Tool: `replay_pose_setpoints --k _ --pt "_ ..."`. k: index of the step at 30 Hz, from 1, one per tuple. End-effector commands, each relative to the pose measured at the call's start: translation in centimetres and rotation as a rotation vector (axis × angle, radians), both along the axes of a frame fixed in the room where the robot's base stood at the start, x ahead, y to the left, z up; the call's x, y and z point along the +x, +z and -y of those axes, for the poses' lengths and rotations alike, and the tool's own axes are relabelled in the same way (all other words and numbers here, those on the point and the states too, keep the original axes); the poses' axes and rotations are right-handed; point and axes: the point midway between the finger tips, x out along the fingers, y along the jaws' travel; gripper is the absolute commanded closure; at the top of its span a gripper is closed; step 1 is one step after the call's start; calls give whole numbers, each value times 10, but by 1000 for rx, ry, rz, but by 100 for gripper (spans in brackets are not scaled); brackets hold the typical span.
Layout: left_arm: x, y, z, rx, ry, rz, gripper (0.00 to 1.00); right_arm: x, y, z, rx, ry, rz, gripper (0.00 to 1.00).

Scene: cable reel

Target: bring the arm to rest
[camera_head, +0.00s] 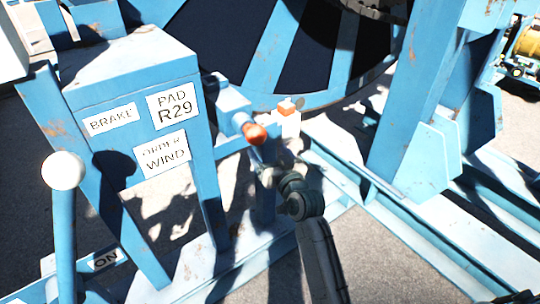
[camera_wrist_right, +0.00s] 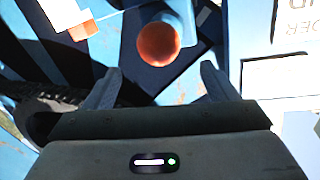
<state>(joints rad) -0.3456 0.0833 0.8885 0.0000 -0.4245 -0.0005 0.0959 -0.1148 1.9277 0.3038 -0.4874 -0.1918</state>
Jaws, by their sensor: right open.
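My right arm comes up from the bottom of the head view, and its gripper (camera_head: 268,174) is just below a blue rod with an orange-red round end (camera_head: 255,133). In the right wrist view the gripper (camera_wrist_right: 160,72) is open, its two fingers spread with nothing held between them. The orange-red end (camera_wrist_right: 158,44) shows beyond the gap between the fingertips; I cannot tell how far off it is. My left gripper is not in view.
A blue stand with labels "BRAKE", "PAD R29" and "ORDER WIND" (camera_head: 174,104) is to the left. A white-knobbed lever (camera_head: 64,171) stands in front. A white block with an orange top (camera_head: 287,112) is behind the rod. The big reel (camera_head: 270,60) and blue frame (camera_head: 415,110) fill the back and right.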

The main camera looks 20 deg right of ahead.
Motion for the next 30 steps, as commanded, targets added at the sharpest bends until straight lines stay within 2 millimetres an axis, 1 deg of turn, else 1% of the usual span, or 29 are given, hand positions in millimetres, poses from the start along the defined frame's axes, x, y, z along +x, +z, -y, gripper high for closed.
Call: replay_pose_setpoints --k 14,16,17,20,21,23,24,26,27,29,30 --pt "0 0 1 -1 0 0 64 -2 -1 0 0 0 -2 20" --pt "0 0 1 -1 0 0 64 -1 -9 1 -3 0 -16 20" --pt "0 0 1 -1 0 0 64 -1 -16 1 -5 0 -29 20" --pt "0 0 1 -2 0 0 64 -3 -58 3 -21 -3 -106 20" --pt "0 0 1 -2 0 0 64 -5 -83 5 -31 -5 -150 20" --pt "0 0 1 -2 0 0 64 -11 -126 7 -47 -7 -226 20" --pt "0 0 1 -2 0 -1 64 -18 -157 10 -58 -9 -281 20" --pt "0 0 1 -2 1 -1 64 -30 -202 14 -75 -11 -361 20" --pt "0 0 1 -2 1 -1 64 -40 -231 17 -89 -13 -413 20" --pt "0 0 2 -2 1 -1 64 -59 -274 22 -106 -15 -491 20" --pt "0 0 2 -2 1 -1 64 -72 -301 26 -117 -17 -542 20"
